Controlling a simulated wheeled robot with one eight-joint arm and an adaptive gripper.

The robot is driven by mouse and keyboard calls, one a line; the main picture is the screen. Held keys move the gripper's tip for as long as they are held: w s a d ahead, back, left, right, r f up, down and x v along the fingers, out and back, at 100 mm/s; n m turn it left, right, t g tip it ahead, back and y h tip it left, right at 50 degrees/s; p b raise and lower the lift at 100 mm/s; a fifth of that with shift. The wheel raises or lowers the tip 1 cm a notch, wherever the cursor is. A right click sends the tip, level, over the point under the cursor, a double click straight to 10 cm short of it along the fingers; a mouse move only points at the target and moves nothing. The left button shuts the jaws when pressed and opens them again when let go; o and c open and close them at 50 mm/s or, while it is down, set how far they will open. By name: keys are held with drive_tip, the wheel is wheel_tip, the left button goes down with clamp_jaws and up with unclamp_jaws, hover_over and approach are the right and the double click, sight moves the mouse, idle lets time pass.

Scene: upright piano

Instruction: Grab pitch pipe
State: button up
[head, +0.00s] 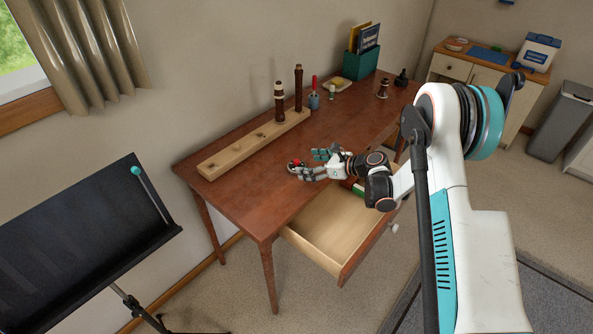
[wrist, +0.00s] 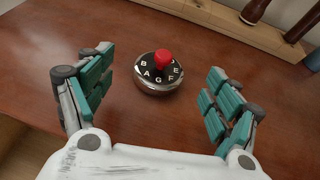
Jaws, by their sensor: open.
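The pitch pipe (wrist: 158,75) is a round, silver-rimmed disc with a black face, white letters and a red knob on top. It sits flat on the brown wooden desk (wrist: 45,40). In the head view the pitch pipe (head: 293,163) shows small beside my fingers, partly hidden by them. My gripper (wrist: 158,90) is open, with one teal-padded finger on each side of the pitch pipe and clear space between. In the head view my gripper (head: 308,164) is low over the desktop. The fingers do not touch the pitch pipe in the wrist view.
A wooden rack (head: 240,150) with upright dark wooden pieces stands along the desk's back. An open, mostly empty drawer (head: 325,228) juts from the front below my arm. A black music stand (head: 85,240) is at the left.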

sight(297, 160)
drive_tip(key=shift+w+r+b+x, duration=0.15)
drive_tip(key=shift+b+x, duration=0.5)
drive_tip(key=shift+x, duration=0.8)
drive_tip(key=shift+w+r+b+x, duration=0.15)
drive_tip(key=shift+b+x, duration=0.45)
drive_tip(key=shift+x, duration=0.85)
drive_tip(key=shift+s, duration=0.1)
drive_tip(key=shift+c, duration=0.6)
drive_tip(key=c, duration=1.1)
